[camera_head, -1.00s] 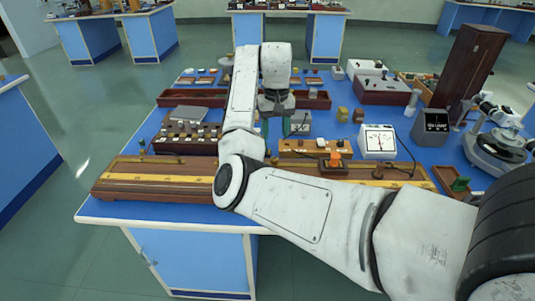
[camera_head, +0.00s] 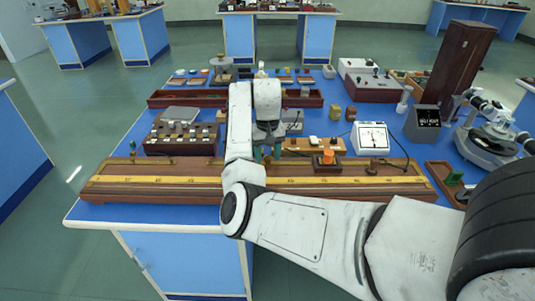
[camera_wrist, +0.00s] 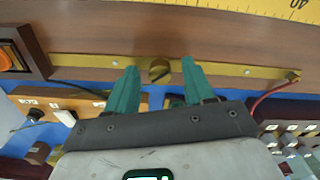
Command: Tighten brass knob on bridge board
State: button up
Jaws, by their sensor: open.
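The bridge board (camera_head: 205,181) is a long wooden board with a yellow scale along the bench's front edge. In the wrist view its wood (camera_wrist: 190,28) fills the top, with a brass strip (camera_wrist: 225,68) along its edge. A round, slotted brass knob (camera_wrist: 159,70) sits on that strip. My gripper (camera_wrist: 159,72) is open, its two green fingers to either side of the knob in the picture, with visible gaps. I cannot tell the height of the fingertips over the knob. In the head view my gripper (camera_head: 267,152) is above the board's far edge, and my arm hides the knob.
A white meter (camera_head: 370,138) and a box of switches (camera_head: 182,138) stand behind. A red wire (camera_wrist: 268,94) runs from the strip's right end.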

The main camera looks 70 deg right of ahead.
grip_shut()
jog(key=shift+r+p, duration=0.15)
jog(key=shift+p, duration=0.15)
